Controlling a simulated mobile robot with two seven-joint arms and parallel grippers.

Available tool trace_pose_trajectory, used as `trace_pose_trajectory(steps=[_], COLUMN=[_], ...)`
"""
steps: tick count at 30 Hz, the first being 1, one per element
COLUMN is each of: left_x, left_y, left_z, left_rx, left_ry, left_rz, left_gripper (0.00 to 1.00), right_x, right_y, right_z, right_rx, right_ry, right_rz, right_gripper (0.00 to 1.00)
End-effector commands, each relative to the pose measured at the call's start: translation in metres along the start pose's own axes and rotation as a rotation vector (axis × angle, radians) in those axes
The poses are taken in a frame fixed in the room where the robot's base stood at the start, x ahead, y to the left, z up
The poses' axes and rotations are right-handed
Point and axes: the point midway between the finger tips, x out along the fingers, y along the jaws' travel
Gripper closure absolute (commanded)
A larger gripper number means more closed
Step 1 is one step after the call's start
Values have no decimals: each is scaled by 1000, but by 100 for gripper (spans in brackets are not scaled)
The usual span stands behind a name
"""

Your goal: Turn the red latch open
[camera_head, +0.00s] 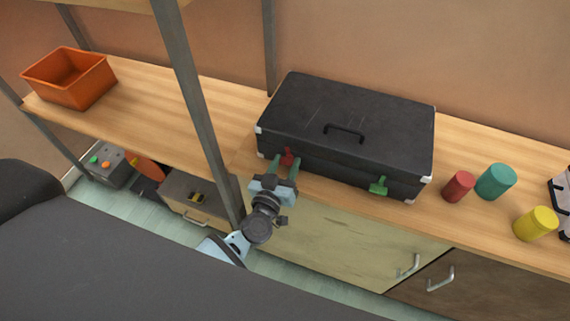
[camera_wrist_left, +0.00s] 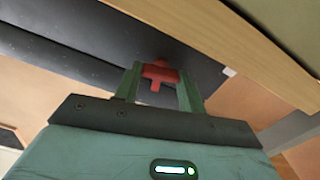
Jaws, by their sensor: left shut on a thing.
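A black case (camera_head: 345,125) with metal corners lies closed on the wooden shelf, its handle on the lid. The red latch (camera_head: 287,157) is on the left of its front face. A green latch (camera_head: 378,186) is on the right of that face. My left gripper (camera_head: 286,166) reaches up to the front of the case, its green fingers on either side of the red latch. In the left wrist view the red latch (camera_wrist_left: 160,74) shows as a cross-like shape between the fingertips (camera_wrist_left: 158,88), which are shut on it. My right gripper is not in view.
An orange bin (camera_head: 70,78) stands at the shelf's left. Red (camera_head: 458,187), teal (camera_head: 496,182) and yellow (camera_head: 536,223) cylinders stand right of the case. A grey upright post (camera_head: 205,110) rises left of my left gripper. Cabinet doors (camera_head: 340,240) lie below the shelf.

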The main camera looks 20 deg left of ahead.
Motion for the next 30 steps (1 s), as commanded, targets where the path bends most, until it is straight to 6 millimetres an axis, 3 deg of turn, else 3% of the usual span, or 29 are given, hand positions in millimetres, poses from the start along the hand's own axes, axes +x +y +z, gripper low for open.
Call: trace_pose_trajectory(steps=[30], left_x=[-1], left_y=[-3], left_z=[3], left_rx=[-960], left_ry=[-1], left_rz=[-1], left_gripper=[83], right_x=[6], right_y=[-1], right_z=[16], right_rx=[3], right_ry=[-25], right_rz=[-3], right_gripper=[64])
